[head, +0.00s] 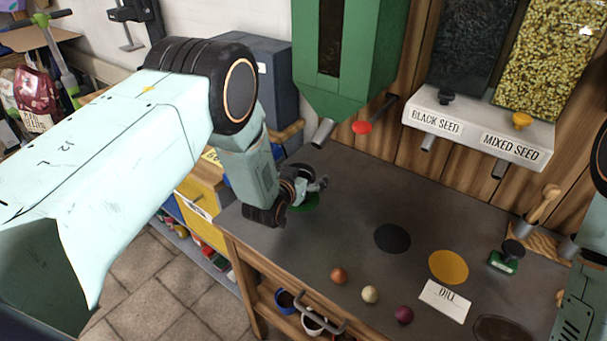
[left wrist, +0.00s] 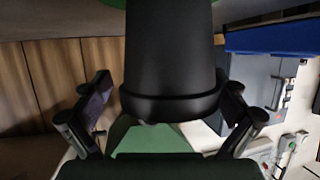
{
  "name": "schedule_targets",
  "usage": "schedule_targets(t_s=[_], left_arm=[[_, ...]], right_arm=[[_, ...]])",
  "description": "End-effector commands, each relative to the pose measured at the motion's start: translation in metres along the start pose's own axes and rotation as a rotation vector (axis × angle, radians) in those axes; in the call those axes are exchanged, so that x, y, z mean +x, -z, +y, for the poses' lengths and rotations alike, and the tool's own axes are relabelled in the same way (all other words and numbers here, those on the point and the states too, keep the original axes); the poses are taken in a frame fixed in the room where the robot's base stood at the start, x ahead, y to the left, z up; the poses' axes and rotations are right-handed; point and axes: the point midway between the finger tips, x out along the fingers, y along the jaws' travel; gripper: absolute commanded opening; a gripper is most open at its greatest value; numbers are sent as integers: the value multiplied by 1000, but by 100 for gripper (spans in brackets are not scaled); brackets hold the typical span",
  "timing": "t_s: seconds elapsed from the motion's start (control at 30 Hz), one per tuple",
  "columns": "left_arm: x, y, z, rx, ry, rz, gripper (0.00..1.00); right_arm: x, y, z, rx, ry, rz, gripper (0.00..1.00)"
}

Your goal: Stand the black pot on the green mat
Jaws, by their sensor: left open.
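The black pot (left wrist: 170,55) fills the middle of the left wrist view, which looks upside down here. Its wider rim is low in the picture and its body runs up towards a bit of green at the top edge. My left gripper (head: 312,186) is open, with one finger on each side of the pot and gaps visible beside it. In the head view the green mat (head: 304,205) shows partly beneath this gripper, at the left end of the counter. I cannot make out the pot clearly there. My right gripper is out of view.
A green dispenser (head: 340,70) with a red-knobbed lever hangs behind the mat. Black (head: 392,238) and yellow (head: 448,267) mats lie to the right, with several small balls in front. A stamp (head: 506,256) stands further right. The counter's middle is mostly clear.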

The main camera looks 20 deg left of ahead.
Motion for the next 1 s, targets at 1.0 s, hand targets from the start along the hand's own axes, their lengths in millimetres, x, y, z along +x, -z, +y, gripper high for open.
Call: schedule_targets(t_s=[1.0], left_arm=[[-92, 0, 0, -1, 1, -2, 100]], right_arm=[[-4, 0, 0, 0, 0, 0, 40]])
